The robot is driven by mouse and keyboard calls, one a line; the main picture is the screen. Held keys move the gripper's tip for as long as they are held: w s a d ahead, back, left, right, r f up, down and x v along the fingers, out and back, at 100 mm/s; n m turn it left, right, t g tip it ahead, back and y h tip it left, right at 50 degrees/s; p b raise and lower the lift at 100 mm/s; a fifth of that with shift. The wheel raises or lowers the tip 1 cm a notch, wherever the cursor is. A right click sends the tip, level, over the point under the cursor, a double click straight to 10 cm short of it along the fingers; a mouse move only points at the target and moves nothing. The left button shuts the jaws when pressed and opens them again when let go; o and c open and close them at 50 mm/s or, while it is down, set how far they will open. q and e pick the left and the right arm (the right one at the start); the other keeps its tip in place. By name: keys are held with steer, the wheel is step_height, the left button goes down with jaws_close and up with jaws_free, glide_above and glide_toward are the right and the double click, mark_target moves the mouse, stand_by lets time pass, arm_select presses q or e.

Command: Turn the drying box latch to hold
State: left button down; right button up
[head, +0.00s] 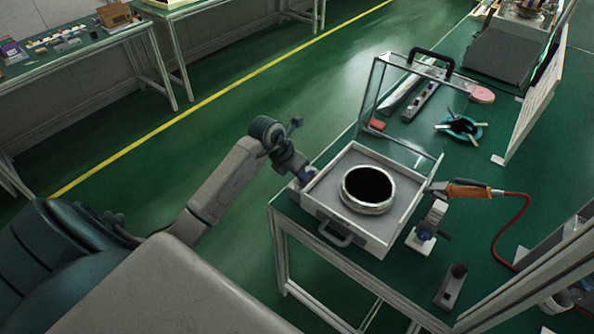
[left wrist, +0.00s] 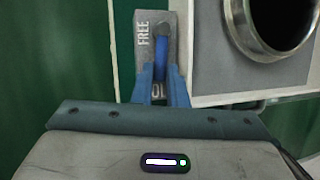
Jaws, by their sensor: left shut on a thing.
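The drying box (head: 318,197) is a pale grey box at the front of the green bench, with a metal ring (head: 349,200) around a dark round opening. Its latch plate (left wrist: 143,60) is grey, marked FREE, with part of a second word showing between my fingers. A blue latch lever (left wrist: 160,50) stands on the plate beside the word FREE. My left gripper (left wrist: 160,88) is shut on the lever, a blue finger on each side. In the head view my left gripper (head: 304,176) is at the box's left corner. My right gripper is not in view.
A clear framed cover (head: 409,105) stands behind the box. An orange-handled tool (head: 468,191) with a red hose and a small stand (head: 431,222) are to its right. A drawer-like handle (head: 336,236) is on the box's front. Open green floor lies left of the bench.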

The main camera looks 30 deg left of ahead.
arm_select(q)
steer(key=shift+d+r+n+y, duration=0.1)
steer(key=shift+d+n+y, duration=0.2)
steer(key=shift+n, duration=0.3)
steer(key=c, duration=1.5)
jaws_free()
steer(key=shift+o, duration=0.2)
